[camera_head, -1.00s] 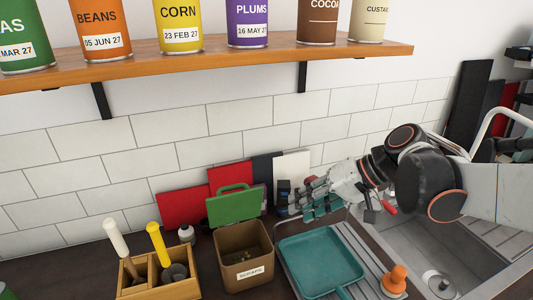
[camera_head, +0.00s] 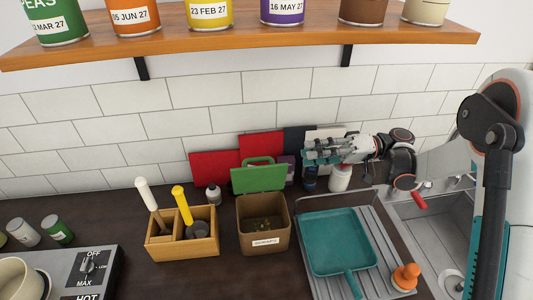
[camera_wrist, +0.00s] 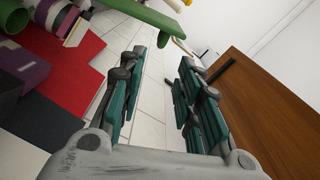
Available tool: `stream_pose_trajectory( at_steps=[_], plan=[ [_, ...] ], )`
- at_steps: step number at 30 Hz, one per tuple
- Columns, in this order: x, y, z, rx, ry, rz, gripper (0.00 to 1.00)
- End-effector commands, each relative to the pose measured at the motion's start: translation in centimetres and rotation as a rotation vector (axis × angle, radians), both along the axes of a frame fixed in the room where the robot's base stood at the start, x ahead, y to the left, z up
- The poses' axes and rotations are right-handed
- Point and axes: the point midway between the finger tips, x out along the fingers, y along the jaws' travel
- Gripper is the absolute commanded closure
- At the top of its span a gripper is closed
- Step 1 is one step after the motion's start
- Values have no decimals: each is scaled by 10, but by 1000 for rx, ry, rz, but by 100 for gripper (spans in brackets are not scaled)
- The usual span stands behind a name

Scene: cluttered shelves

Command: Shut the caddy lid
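The caddy is a brown bin (camera_head: 263,232) with a "SCRAPS" label on its front, standing on the dark counter. Its green lid (camera_head: 258,179) is open and stands upright at the back of the bin, with a loop handle on top. Dark bits of scraps show inside. My gripper (camera_head: 308,151) is to the right of the lid and a little higher, pointing left, apart from it. In the wrist view, my gripper (camera_wrist: 160,95) has its two teal fingers spread with nothing between them. A green bar (camera_wrist: 150,14), apparently part of the lid, shows beyond the fingers.
A wooden utensil box (camera_head: 183,247) stands left of the bin. A teal pan (camera_head: 325,243) lies on the drainer at right, near an orange plunger-shaped thing (camera_head: 405,276). Bottles (camera_head: 340,178) stand below my gripper. A shelf (camera_head: 250,40) with tins overhangs the wall.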

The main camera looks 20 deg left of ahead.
Motion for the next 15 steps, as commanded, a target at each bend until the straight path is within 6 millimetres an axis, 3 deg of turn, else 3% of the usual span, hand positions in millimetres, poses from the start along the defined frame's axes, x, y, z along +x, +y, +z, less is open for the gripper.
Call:
stream_pose_trajectory(
  at_steps=[7, 15],
  plan=[
    [-9, 15, -2, 10, -1, 8, 69],
    [-34, 60, -3, 9, -1, 9, 69]
  ],
)
